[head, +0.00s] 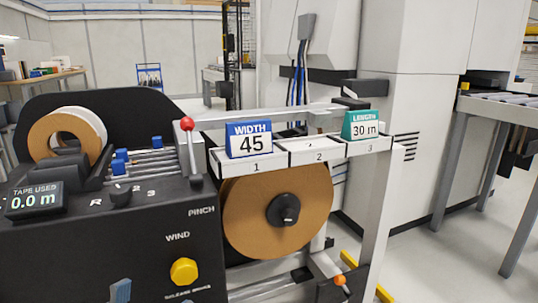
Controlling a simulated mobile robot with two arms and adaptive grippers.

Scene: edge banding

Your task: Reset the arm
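Neither of my grippers and neither arm shows in the head view. A black winding machine (110,235) fills the lower left. It has a red-knobbed lever (188,124) standing upright, a yellow button (184,271) under the word WIND, and a display (35,200) reading TAPE USED 0.0 m. A large brown tape roll (250,215) sits on a black hub below the shelf. A blue WIDTH 45 block (249,139) stands in slot 1 and a teal LENGTH 30 m block (361,126) in slot 3. Slot 2 (318,155) is empty.
A smaller tape roll (75,130) is at the machine's back left. An orange-knobbed lever (340,281) is low at front centre. A large white machine (410,130) stands behind the shelf. A roller conveyor (500,104) is at right, with open floor (440,265) in front.

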